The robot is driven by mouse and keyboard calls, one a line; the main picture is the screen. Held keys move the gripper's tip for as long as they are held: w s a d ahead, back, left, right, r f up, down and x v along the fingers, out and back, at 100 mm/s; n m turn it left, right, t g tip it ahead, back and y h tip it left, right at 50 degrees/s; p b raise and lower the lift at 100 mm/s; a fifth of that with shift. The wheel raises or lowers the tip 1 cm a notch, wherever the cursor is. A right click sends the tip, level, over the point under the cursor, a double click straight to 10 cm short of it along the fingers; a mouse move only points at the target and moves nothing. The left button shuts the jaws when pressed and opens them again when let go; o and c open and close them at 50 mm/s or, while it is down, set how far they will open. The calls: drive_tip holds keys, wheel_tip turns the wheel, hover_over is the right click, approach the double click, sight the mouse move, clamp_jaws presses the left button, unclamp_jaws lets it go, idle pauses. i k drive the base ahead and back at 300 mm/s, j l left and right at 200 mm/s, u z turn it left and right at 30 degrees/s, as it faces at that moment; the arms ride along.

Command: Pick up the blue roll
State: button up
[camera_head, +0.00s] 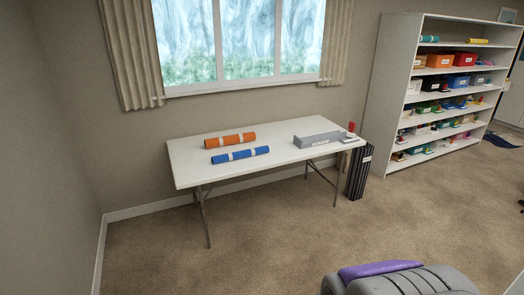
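The blue roll (240,155) lies on its side on a white folding table (188,162) below the window. It has two pale bands and lies near the table's front edge. An orange roll (230,140) with pale bands lies just behind it, roughly parallel. My gripper is not recognisable in this view, so its opening and its place relative to the roll do not show.
A grey tray-like box (318,139) sits on the table's right part. A dark striped upright box (358,172) stands by the table's right end. A filled white shelf (388,95) stands at right. A grey ribbed object with purple (400,280) is in front. Carpet (270,225) before the table is clear.

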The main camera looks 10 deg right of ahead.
sight(230, 156)
drive_tip(key=i+j+z, duration=0.15)
drive_tip(key=i+z, duration=0.25)
drive_tip(key=i+j+z, duration=0.25)
drive_tip(key=z, duration=0.15)
drive_tip(key=i+j+z, duration=0.1)
drive_tip(key=i+j, duration=0.45)
drive_tip(key=j, duration=0.15)
drive_tip(key=i+j+z, duration=0.15)
drive_tip(key=i+j, duration=0.35)
drive_tip(key=j, duration=0.25)
drive_tip(key=i+j+z, duration=0.15)
drive_tip(key=j, duration=0.25)
drive_tip(key=i+j, duration=0.25)
drive_tip(key=j, duration=0.15)
drive_tip(key=i+j, duration=0.25)
drive_tip(key=j, duration=0.15)
drive_tip(key=i+j, duration=0.45)
drive_tip(key=j, duration=0.3)
